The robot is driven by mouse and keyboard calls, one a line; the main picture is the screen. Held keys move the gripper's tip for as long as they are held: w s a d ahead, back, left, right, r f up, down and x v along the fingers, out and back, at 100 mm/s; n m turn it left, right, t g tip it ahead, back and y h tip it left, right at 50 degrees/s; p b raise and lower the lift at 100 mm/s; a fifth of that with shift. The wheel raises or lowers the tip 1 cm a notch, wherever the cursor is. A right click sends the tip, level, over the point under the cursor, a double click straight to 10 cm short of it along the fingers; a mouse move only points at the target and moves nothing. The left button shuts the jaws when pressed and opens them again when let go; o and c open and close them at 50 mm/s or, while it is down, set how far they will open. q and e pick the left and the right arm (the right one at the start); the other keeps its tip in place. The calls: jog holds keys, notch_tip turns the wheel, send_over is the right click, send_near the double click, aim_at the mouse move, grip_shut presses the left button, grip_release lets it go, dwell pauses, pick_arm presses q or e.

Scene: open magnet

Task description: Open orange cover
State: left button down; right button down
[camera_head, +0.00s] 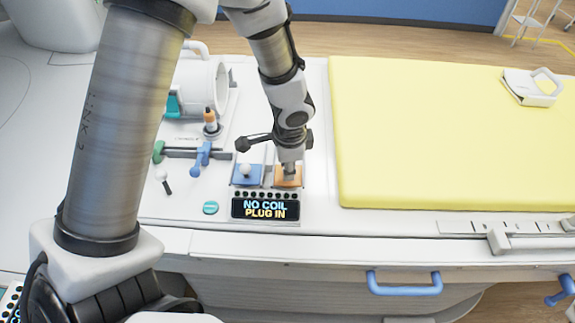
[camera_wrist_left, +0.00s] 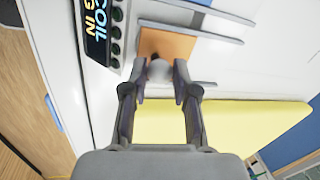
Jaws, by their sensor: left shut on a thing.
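My right gripper is not in view.
A display (camera_head: 265,208) reading "NO COIL PLUG IN" sits in front of the covers. A yellow pad (camera_head: 450,130) lies to the right. Blue and green levers (camera_head: 201,155) and a white cylinder (camera_head: 202,88) stand to the left. A blue handle (camera_head: 404,284) is on the front side.

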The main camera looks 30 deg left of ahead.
pick_arm(q)
jog(key=shift+w+a, duration=0.1)
jog(key=shift+w, duration=0.05)
jog(key=w+a+p, duration=0.1)
jog(key=w+a, duration=0.1)
jog(key=w, duration=0.1)
jog(key=w+a+p, duration=0.1)
jog(key=w, duration=0.1)
jog(key=shift+a+p, duration=0.1)
jog(key=shift+p, duration=0.2)
jog(key=shift+w+a+f, duration=0.1)
jog(key=shift+w+f, duration=0.05)
jog(key=shift+f, duration=0.05)
jog(key=c, duration=1.2)
grip_release()
jog(key=o, duration=0.3)
jog(key=shift+w, duration=0.15)
notch_tip(320, 180, up, 12)
jog(key=s+d, duration=0.1)
jog(key=shift+s+d+f, duration=0.2)
jog(key=shift+s+d, duration=0.1)
